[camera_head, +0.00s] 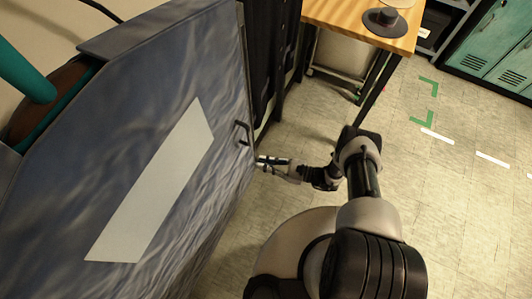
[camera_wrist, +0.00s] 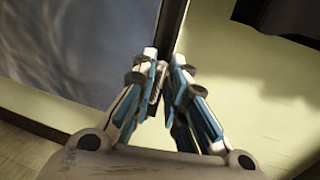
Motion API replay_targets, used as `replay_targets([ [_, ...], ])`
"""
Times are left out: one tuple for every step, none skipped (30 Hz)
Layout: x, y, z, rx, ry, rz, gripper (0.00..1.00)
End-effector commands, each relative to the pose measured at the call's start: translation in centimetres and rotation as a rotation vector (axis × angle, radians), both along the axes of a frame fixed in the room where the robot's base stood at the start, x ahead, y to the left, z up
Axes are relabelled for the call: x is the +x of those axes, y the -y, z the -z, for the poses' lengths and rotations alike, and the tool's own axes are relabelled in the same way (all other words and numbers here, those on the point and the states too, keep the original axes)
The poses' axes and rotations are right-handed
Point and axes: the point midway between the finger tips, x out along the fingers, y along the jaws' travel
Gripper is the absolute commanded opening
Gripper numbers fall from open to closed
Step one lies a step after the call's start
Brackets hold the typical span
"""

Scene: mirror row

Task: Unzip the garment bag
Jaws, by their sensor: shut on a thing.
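The garment bag (camera_head: 120,95) is a large blue-grey, wrinkled bag with a pale rectangular panel (camera_head: 155,190), filling the left of the head view. It also shows at the left of the wrist view (camera_wrist: 80,45). My gripper (camera_head: 262,162) is at the bag's right edge, below a dark handle-like loop (camera_head: 241,134). In the wrist view my gripper (camera_wrist: 163,62) is shut on a small metallic piece, the zip pull (camera_wrist: 157,84), beside the dark edge strip (camera_wrist: 169,28). The fingers partly hide it. I cannot tell how far the zip is open.
Dark hanging cloth (camera_head: 267,50) is behind the bag's right edge. A wooden table (camera_head: 345,15) holding a dark round-based object (camera_head: 384,20) stands at the top. Teal lockers (camera_head: 495,50) are at the top right. The tiled floor (camera_head: 450,210) at right is clear.

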Motion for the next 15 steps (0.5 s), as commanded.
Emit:
replay_targets([
  [-0.91,-0.28,0.63,0.002,-0.013,-0.014,0.0],
  [-0.99,-0.28,0.8,0.002,-0.013,-0.014,0.0],
  [-1.07,-0.29,0.97,0.002,-0.014,-0.014,0.0],
  [-1.09,-0.28,1.06,0.002,-0.014,-0.014,0.0],
  [-1.11,-0.29,1.13,0.001,-0.014,-0.014,0.0],
  [-1.13,-0.28,1.2,0.001,-0.013,-0.014,0.0],
  [-1.14,-0.28,1.24,0.0,-0.013,-0.014,0.0],
  [-1.15,-0.28,1.27,0.0,-0.013,-0.014,0.0],
  [-1.16,-0.29,1.3,-0.001,-0.014,-0.014,0.0],
  [-1.16,-0.29,1.32,-0.002,-0.015,-0.014,0.0],
  [-1.17,-0.29,1.33,-0.002,-0.015,-0.014,0.0],
  [-1.18,-0.29,1.34,-0.002,-0.015,-0.014,0.0],
  [-1.19,-0.29,1.34,-0.002,-0.015,-0.014,0.0],
  [-1.19,-0.28,1.35,-0.002,-0.015,-0.014,0.0],
  [-1.2,-0.29,1.35,-0.002,-0.015,-0.014,0.0],
])
